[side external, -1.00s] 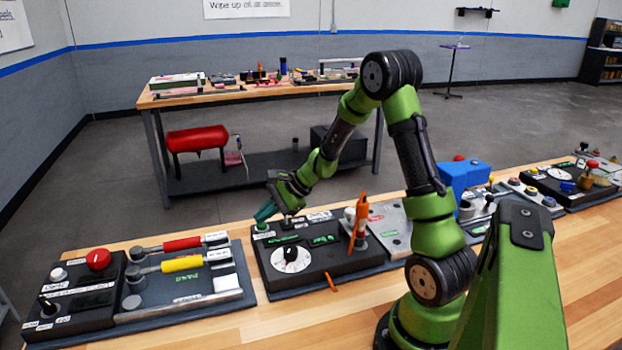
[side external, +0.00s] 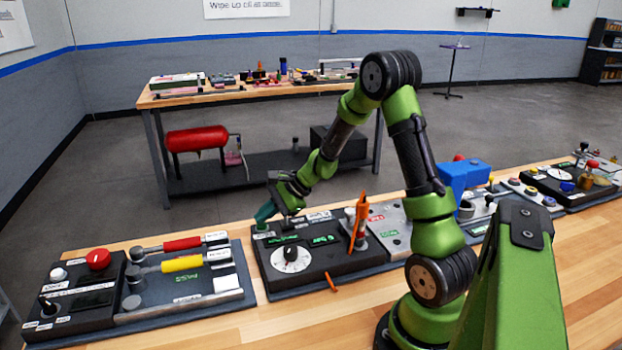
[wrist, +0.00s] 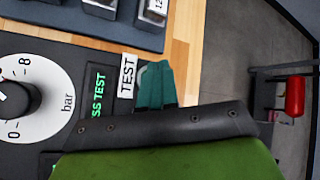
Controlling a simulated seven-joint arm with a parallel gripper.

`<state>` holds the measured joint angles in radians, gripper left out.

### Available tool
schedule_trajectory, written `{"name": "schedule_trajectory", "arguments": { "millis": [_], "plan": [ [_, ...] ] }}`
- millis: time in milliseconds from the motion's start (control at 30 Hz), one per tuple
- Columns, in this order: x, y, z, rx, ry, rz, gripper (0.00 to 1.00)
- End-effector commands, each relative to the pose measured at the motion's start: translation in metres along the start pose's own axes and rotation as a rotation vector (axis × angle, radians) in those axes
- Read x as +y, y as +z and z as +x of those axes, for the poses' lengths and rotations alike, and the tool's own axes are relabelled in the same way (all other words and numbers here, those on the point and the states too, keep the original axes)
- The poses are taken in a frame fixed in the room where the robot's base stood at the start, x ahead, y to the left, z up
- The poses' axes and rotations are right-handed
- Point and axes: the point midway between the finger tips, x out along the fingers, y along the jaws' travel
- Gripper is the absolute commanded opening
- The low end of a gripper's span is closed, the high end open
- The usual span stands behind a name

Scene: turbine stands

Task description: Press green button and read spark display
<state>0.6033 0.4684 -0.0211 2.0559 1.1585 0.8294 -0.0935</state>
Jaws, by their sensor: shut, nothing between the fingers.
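The black test panel (side external: 335,262) sits on the bench with a white dial (side external: 291,259). Its display (side external: 284,240) shows small green text; in the wrist view the display (wrist: 98,95) reads "SS TEST", partly cut off. A second green readout (side external: 323,239) is too small to read. A white "TEST" label (wrist: 127,75) is beside my fingertips. My gripper (side external: 264,215) is shut and empty, its teal fingers pointing down at the panel's far left corner. The fingers also show in the wrist view (wrist: 155,85). I cannot make out the green button; the fingers likely cover it.
An orange upright tool (side external: 360,220) stands right of the dial. A module with a red knob (side external: 98,259) and red and yellow handles (side external: 182,263) is to the left. A blue block (side external: 463,175) is to the right. Bare wood shows along the front.

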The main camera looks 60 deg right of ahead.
Motion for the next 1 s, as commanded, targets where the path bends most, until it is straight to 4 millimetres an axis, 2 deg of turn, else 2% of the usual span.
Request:
{"name": "schedule_trajectory", "arguments": {
  "millis": [500,1000],
  "plan": [
    [0.0051,-0.0044,0.0058,0.002,0.003,0.000,0.00],
    [0.0016,-0.0001,-0.0005,0.001,0.003,0.001,0.00]
  ]
}}
